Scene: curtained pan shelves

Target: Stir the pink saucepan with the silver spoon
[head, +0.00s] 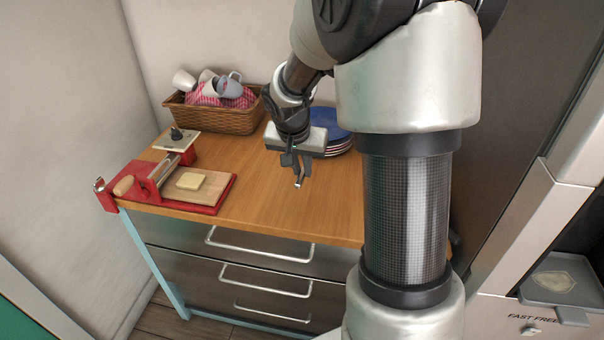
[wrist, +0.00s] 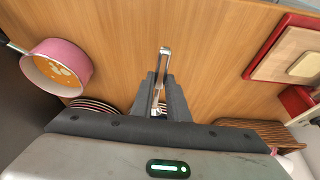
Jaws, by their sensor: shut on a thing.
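My gripper (head: 297,160) is above the wooden counter, in front of the stacked plates. It is shut on the silver spoon (head: 299,180), whose end points down from the fingers. In the wrist view my gripper (wrist: 160,82) holds the spoon (wrist: 165,52) between its fingers, with the end sticking out past the tips. The pink saucepan (wrist: 72,54) is at the left of the wrist view, apart from the spoon. It holds something orange with pale pieces in it. The saucepan is not visible in the head view; my arm covers that part of the counter.
A wicker basket (head: 222,119) with mugs and a red cloth stands at the back. Plates (head: 340,139) are stacked behind my gripper. A red slicer board (head: 211,202) with a yellowish block (head: 191,180) is at the left. The middle of the counter (head: 265,200) is clear.

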